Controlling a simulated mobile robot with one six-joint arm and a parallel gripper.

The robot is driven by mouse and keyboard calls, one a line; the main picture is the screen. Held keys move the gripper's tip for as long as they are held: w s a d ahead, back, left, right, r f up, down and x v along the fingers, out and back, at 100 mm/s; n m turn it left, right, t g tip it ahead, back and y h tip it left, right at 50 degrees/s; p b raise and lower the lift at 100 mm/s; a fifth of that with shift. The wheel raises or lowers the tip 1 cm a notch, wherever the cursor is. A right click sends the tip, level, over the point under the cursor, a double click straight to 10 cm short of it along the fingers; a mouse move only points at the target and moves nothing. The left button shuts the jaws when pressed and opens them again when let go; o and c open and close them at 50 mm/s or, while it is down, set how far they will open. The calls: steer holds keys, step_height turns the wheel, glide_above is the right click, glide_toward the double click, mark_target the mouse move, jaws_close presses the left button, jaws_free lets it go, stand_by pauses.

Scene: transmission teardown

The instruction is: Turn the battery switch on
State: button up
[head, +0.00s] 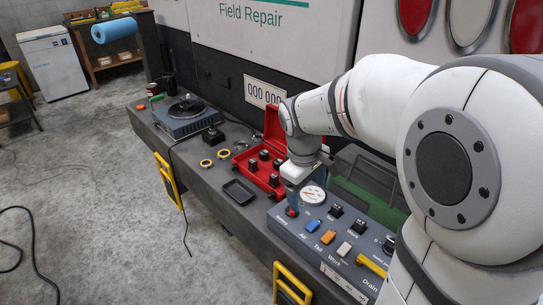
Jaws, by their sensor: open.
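The switch panel (318,250) is a grey-blue box at the front right of the long bench. The battery switch (291,212) is a small red part at the panel's left end, beside the "Battery" label. My gripper (291,199) points down just above the battery switch. Its jaws are open, but they look small and partly merge with the switch, so I cannot tell whether they touch it or straddle it. The switch's position is too small to read.
Right of the switch are a round white gauge (313,194), a blue switch (312,226), an orange switch (328,237), a pale switch (344,248), black knobs (336,211) and a yellow handle (371,265). An open red case (272,122) and black tray (239,191) lie left.

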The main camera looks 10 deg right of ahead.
steer(key=w+a+f+n+g+h+b, duration=0.1)
steer(key=w+a+f+n+h+b, duration=0.2)
steer(key=w+f+n, duration=0.9)
steer(key=w+d+f+m, duration=0.1)
steer(key=f, duration=0.2)
steer(key=w+f+m, duration=0.1)
steer(key=f, duration=0.2)
steer(key=w+d+f+m, duration=0.1)
steer(key=f, duration=0.2)
steer(key=shift+d, duration=0.35)
steer(key=shift+c, duration=0.6)
